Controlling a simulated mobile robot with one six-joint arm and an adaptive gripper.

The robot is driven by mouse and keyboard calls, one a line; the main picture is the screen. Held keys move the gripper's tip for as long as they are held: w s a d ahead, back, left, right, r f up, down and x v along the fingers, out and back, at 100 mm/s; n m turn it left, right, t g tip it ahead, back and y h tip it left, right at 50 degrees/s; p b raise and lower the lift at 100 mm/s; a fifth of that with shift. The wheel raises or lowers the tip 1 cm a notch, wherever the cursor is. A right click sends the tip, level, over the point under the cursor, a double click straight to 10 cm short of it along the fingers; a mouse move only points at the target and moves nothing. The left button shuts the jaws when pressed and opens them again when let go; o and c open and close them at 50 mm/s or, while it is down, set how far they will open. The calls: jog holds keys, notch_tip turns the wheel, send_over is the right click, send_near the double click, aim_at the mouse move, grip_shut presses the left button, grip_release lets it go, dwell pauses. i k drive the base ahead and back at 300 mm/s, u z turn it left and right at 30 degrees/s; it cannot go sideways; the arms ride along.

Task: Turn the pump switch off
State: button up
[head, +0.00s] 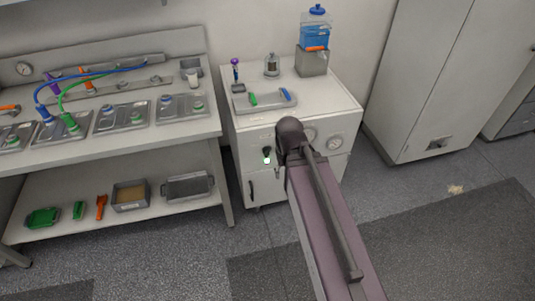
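The pump cabinet (240,147) is a white unit in the middle of the head view. On its front is a small black fitting with a bright whitish-green spot (267,156), which looks like the pump switch; its setting is too small to tell. My arm rises from the bottom of the view, and its dark rounded end overlaps the cabinet front just right of this fitting. My gripper cannot be made out, so its distance from the switch and what it holds are hidden.
Round gauges (334,142) sit on the cabinet front. On its top are a tray (264,109) and a blue-liquid container (315,35). A bench (215,125) with trays and hoses stands left. A tall cabinet (410,80) stands right. Floor (430,240) at right is mostly clear.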

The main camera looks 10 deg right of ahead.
aim_at(266, 150)
jog(key=u, duration=0.6)
jog(key=k, duration=0.9)
jog(key=z, duration=0.55)
jog(key=i, duration=0.5)
jog(key=u, duration=0.1)
